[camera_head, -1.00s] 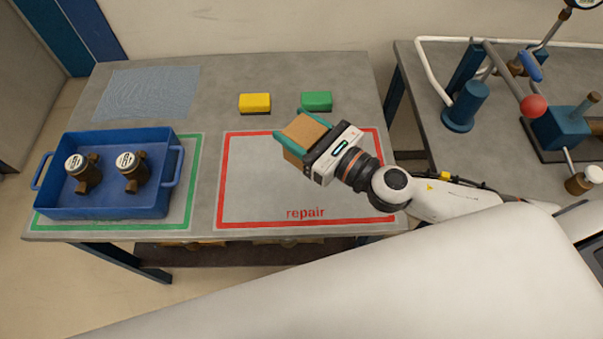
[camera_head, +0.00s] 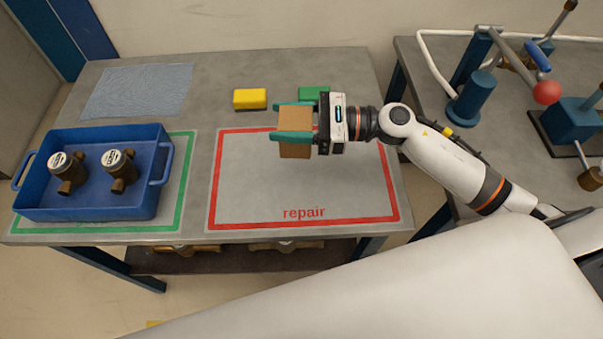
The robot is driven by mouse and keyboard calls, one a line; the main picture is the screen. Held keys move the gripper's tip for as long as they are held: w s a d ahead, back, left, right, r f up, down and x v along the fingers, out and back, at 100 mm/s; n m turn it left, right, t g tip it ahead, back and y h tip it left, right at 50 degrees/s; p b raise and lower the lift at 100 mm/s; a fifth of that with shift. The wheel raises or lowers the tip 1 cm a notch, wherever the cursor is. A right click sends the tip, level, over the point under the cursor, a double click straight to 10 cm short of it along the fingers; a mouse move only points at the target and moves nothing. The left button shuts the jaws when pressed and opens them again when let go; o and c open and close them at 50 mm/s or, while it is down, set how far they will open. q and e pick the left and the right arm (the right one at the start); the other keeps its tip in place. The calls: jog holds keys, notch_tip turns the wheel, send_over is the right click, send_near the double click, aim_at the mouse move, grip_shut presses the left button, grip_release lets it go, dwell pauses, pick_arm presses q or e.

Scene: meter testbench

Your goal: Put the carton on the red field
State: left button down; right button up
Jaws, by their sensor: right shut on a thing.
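The brown carton (camera_head: 295,151) is held between the teal fingers of my right gripper (camera_head: 294,137), which is shut on it. The carton shows over the upper right part of the red field (camera_head: 262,190), a red-outlined rectangle marked "repair" on the grey table. Whether the carton's underside touches the table cannot be told for certain. My right arm comes in from the right. My left gripper is not in view.
A blue tray (camera_head: 90,211) with two brass meters (camera_head: 118,168) stands on the green-outlined field at the left. A yellow block (camera_head: 250,99) and a partly hidden green block (camera_head: 313,93) lie behind the red field. A second table with a test rig stands at the right.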

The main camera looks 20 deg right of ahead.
jog(key=shift+w+d+f+n+g, duration=0.2)
jog(key=shift+d+f+n+g, duration=0.2)
jog(key=shift+g, duration=0.2)
jog(key=shift+y, duration=0.3)
notch_tip(320, 180, down, 9)
jog(key=shift+s+p, duration=0.1)
jog(key=shift+p, duration=0.25)
jog(key=shift+f, duration=0.25)
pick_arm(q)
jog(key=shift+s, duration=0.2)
pick_arm(e)
jog(key=shift+f, duration=0.15)
jog(key=o, duration=1)
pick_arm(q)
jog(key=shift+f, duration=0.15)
pick_arm(e)
jog(key=shift+o, duration=0.2)
